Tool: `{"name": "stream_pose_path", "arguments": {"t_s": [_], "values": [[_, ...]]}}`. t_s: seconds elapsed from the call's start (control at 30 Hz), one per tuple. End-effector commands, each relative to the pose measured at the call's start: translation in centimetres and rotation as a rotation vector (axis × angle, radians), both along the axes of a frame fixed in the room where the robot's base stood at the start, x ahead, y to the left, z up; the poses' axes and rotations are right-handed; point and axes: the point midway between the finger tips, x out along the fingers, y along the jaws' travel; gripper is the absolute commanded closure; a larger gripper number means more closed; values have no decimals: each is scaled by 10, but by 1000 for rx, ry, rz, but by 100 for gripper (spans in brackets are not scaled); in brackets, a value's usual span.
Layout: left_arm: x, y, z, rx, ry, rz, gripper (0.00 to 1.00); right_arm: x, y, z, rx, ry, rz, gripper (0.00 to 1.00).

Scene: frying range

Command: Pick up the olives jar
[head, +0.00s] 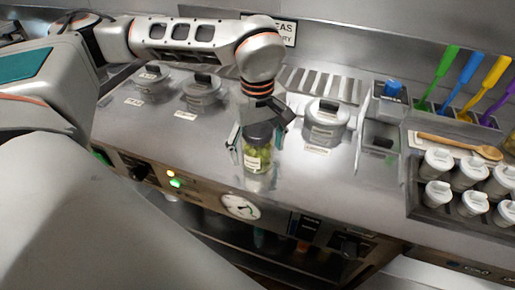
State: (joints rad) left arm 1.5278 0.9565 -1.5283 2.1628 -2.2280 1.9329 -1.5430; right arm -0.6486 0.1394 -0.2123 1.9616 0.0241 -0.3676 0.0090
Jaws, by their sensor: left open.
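The olives jar (257,157) is a small clear jar with green contents, a pale label and a dark lid. It stands upright near the front edge of the steel counter, in the middle of the head view. My left gripper (262,133) comes down over it from above, open, with one finger at the jar's left side and the other at its upper right. The gripper partly hides the lid. I cannot tell whether the fingers touch the jar. My right gripper is not in view.
Lidded steel pots (202,93) stand behind left, and another pot (325,125) stands right of the jar. Further right are a divided steel bin (380,139), a wooden spoon (459,146) and a tray of white-lidded shakers (438,162). Knobs and a gauge (240,207) line the front panel.

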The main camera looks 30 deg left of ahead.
Motion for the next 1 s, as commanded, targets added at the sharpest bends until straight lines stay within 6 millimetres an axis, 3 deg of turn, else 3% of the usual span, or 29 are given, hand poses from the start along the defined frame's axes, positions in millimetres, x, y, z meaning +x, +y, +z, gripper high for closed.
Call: {"name": "stream_pose_path", "arguments": {"t_s": [0.17,0.4,0.77,1.0], "values": [[0,0,0,-1,-1,0,27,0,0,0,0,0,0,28],[0,0,0,-1,-1,0,85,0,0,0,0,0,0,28],[1,0,5,-1,-4,0,85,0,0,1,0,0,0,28],[2,-1,30,-2,-8,1,85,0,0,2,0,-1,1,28]]}}
